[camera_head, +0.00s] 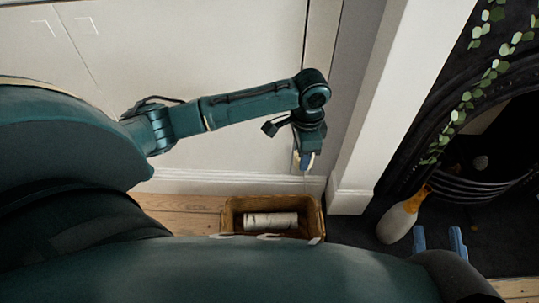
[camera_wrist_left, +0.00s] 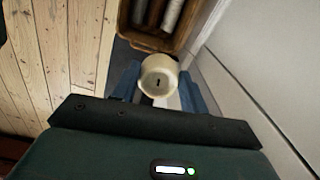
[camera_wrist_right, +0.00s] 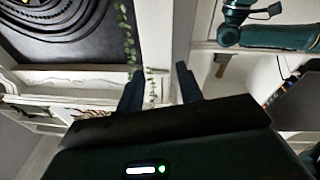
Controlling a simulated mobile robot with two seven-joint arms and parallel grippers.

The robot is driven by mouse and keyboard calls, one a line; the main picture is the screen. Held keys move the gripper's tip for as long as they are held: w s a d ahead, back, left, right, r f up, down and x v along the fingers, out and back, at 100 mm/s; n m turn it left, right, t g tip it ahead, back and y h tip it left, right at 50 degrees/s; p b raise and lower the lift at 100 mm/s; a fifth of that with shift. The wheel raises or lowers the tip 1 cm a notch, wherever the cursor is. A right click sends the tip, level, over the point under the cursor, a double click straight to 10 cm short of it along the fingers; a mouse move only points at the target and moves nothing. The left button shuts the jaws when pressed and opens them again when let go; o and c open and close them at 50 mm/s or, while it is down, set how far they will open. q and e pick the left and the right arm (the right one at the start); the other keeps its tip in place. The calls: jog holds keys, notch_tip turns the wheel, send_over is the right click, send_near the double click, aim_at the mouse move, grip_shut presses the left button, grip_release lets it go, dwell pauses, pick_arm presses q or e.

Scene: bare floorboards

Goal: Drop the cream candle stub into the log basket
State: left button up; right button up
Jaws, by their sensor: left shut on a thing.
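The cream candle stub (camera_wrist_left: 159,78) is between the fingers of my left gripper (camera_wrist_left: 158,88), which is shut on it. Its round top and dark wick face the left wrist camera. In the head view my left gripper (camera_head: 305,161) points down above the back right part of the log basket (camera_head: 231,214). The basket is a brown box with birch-like logs (camera_head: 270,220) inside; its rim also shows beyond the candle in the left wrist view (camera_wrist_left: 142,42). My right gripper (camera_head: 440,241) is open and empty at the right, and its spread fingers show in the right wrist view (camera_wrist_right: 160,88).
A black fireplace (camera_head: 480,165) with a leafy garland (camera_head: 463,113) is at the right. A white pillar (camera_head: 395,95) rises just right of the basket. Bare floorboards (camera_head: 180,212) lie left of it.

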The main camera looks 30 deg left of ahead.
pick_arm(q)
jog(key=s+a+f+m+b, duration=0.2)
jog(key=s+f+m, duration=0.2)
jog(key=f, duration=0.8)
jog(key=s+a+f+m+b, duration=0.2)
jog(key=f+m, duration=0.6)
jog(key=f, duration=0.4)
jog(key=shift+s+a+f+m+b, duration=0.2)
jog(key=shift+s+f+m+b, duration=0.15)
jog(key=shift+s+b, duration=0.5)
pick_arm(e)
jog(key=shift+w+a+f+m+y, duration=0.1)
jog(key=shift+a+m+y, duration=0.3)
jog(key=shift+m+y, duration=0.1)
pick_arm(q)
jog(key=o, duration=1.1)
jog(key=shift+c, duration=0.2)
